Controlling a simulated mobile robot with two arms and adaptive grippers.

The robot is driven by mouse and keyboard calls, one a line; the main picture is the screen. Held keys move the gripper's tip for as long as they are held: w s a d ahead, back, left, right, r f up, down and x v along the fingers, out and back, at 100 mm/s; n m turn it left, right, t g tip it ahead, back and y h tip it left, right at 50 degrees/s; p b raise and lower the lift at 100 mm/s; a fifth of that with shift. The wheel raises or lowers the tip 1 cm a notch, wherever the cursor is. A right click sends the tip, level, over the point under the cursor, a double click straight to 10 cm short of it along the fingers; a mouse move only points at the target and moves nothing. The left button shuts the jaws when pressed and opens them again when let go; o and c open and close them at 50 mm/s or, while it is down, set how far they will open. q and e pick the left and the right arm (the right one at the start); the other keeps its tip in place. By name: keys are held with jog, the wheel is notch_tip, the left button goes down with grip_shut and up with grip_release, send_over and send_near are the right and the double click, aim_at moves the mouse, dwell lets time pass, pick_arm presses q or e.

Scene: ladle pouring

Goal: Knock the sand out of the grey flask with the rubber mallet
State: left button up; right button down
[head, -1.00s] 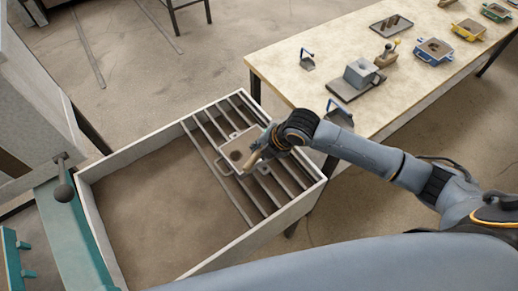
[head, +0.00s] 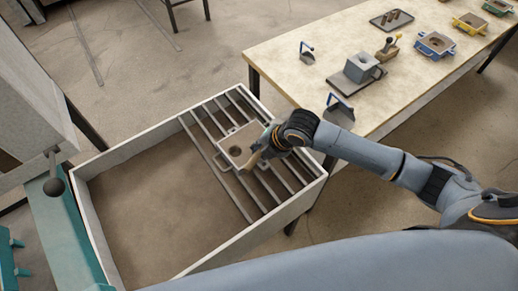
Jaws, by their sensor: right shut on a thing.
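The grey flask (head: 231,139) is a square frame with a dark round opening. It rests on the bars of the grate over the sand bin. My left gripper is not in view.
The wooden bin (head: 80,211) holds brown sand on its left, with the grate's bars on its right. A workbench (head: 290,72) to the right carries a grey block on a dark plate, blue-handled tools, a tray and coloured flasks. A teal machine stands at the left.

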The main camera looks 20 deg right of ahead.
jog(key=shift+f+b, duration=0.8)
jog(key=shift+f, duration=0.7)
notch_tip(320, 180, up, 3)
jog(key=p, duration=0.3)
jog(key=shift+r+p, duration=0.1)
jog(key=shift+p, duration=0.3)
jog(key=shift+w+a, duration=0.1)
jog(key=shift+w, duration=0.1)
